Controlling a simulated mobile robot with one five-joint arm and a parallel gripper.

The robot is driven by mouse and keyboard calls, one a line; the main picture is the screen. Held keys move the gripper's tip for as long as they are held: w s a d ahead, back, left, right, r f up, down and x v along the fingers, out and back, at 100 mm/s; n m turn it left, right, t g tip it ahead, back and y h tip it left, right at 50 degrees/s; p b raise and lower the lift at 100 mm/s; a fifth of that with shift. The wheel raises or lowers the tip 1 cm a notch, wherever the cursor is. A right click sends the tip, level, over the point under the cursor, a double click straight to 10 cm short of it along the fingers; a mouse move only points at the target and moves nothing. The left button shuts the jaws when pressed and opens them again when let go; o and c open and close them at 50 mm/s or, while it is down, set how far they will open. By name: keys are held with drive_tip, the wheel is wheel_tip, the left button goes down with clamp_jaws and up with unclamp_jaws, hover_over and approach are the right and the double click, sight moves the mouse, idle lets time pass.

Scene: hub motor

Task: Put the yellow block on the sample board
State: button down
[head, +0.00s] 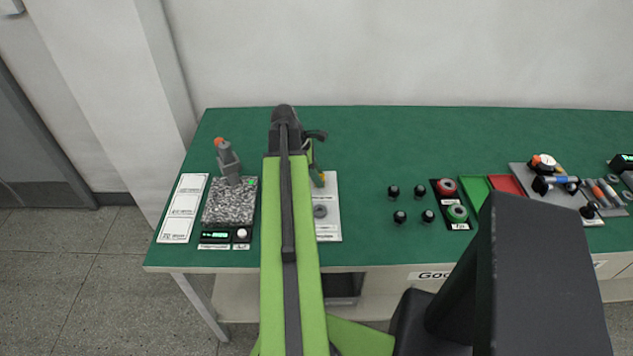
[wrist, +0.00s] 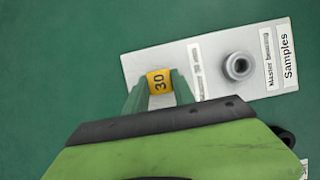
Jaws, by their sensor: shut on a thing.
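The yellow block (wrist: 160,81), marked 30, sits between the fingertips of my gripper (wrist: 158,88) in the wrist view. My gripper is shut on it. The white sample board (wrist: 207,57), labelled "Samples" and "Master bearing", lies behind and below the block, which shows over the board's left part. I cannot tell whether the block touches the board. In the head view the board (head: 332,195) is partly hidden by my arm, and the gripper (head: 317,178) is over its far end.
A grey bearing ring (wrist: 238,67) sits on the board. Left of my arm is a speckled granite plate (head: 230,204) with a grey stand (head: 228,162) and white cards (head: 183,208). Several black knobs (head: 400,217) stand to the right. The back of the green bench is clear.

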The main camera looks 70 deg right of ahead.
drive_tip(key=shift+w+r, duration=0.1)
drive_tip(key=shift+w, duration=0.05)
drive_tip(key=shift+a, duration=0.1)
drive_tip(key=c, duration=1.1)
unclamp_jaws()
drive_tip(key=shift+o, duration=0.2)
drive_tip(key=shift+r+p, duration=0.3)
drive_tip(key=shift+p, duration=0.15)
drive_tip(key=p+v, duration=1)
drive_tip(key=v, duration=0.1)
drive_tip(key=shift+r, duration=0.15)
drive_tip(key=shift+w, duration=0.15)
